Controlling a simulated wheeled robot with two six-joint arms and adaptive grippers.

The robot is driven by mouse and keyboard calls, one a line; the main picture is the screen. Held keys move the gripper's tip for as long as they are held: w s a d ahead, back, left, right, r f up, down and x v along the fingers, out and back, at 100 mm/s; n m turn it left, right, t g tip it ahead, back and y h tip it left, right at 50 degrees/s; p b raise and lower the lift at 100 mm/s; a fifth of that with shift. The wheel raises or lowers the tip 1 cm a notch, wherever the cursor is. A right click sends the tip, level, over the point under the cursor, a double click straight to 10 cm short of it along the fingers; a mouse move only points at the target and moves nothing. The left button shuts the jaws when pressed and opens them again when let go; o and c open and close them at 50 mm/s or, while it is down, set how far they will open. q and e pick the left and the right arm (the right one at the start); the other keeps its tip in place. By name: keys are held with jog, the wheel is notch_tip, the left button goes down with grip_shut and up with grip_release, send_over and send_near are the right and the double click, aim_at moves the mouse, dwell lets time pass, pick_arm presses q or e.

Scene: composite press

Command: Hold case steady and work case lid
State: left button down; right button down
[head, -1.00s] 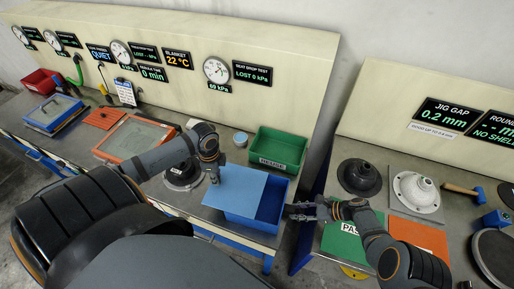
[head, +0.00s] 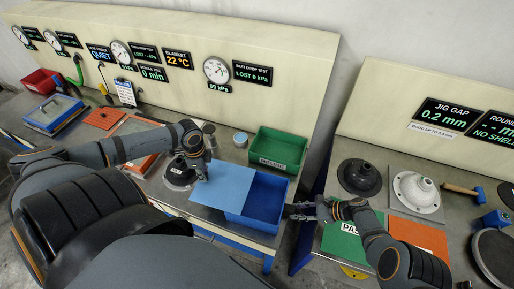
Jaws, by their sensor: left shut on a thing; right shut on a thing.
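The blue case (head: 262,201) is an open-topped box at the table's front right, its right part uncovered. The light blue lid (head: 218,188) is a flat panel slid to the left, covering only the case's left part and overhanging that side. My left gripper (head: 203,174) is shut on the lid's upper left area. My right gripper (head: 292,211) is shut on the case at its right wall. The exact contact of the fingers is small and hard to see. The inside of the case looks empty.
A green bin (head: 277,150) stands behind the case. A dark cone-shaped part (head: 180,172) sits close to my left gripper. A round tin (head: 240,139) stands behind. A gap separates this table from the right one, which holds a green mat (head: 343,240).

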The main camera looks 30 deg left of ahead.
pick_arm(q)
jog(key=shift+s+a, duration=0.25)
jog(key=shift+a, duration=0.5)
jog(key=shift+s+a, duration=0.2)
jog(key=shift+a, duration=0.55)
jog(key=c, duration=1.1)
grip_release()
